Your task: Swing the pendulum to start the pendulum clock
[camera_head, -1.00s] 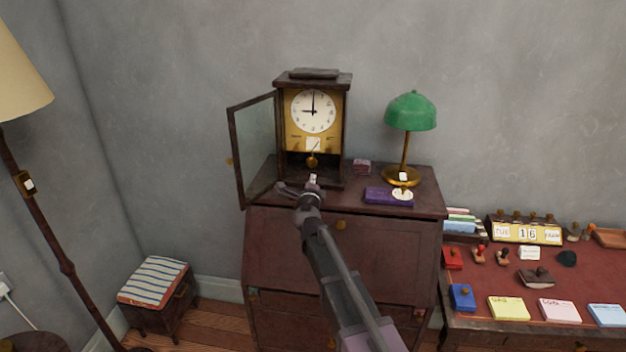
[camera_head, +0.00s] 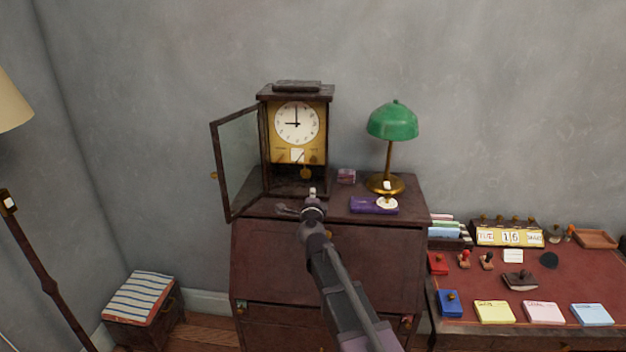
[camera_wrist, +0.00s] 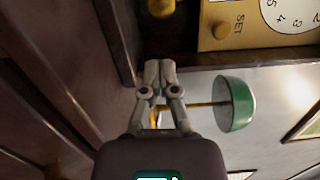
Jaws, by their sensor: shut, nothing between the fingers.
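The pendulum clock (camera_head: 296,123) stands on the dark cabinet, its glass door (camera_head: 240,165) swung open to the left. The hands show nine o'clock. The round brass pendulum bob (camera_head: 305,173) hangs in the open case, right of the dial's centre line. A brass disc, apparently the bob (camera_wrist: 161,8), shows at the top of the wrist view near the brass plate (camera_wrist: 230,20) marked SET. My gripper (camera_head: 286,210) is in front of and below the clock opening. In the wrist view my gripper (camera_wrist: 158,70) has its fingers together, empty, apart from the bob.
The green lamp (camera_head: 393,122) stands right of the clock, with a purple box (camera_head: 373,205) in front of it. The cabinet (camera_head: 325,265) lies below my arm. A desk (camera_head: 590,262) with stamps and note pads is at the right. A floor lamp (camera_head: 35,250) stands left.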

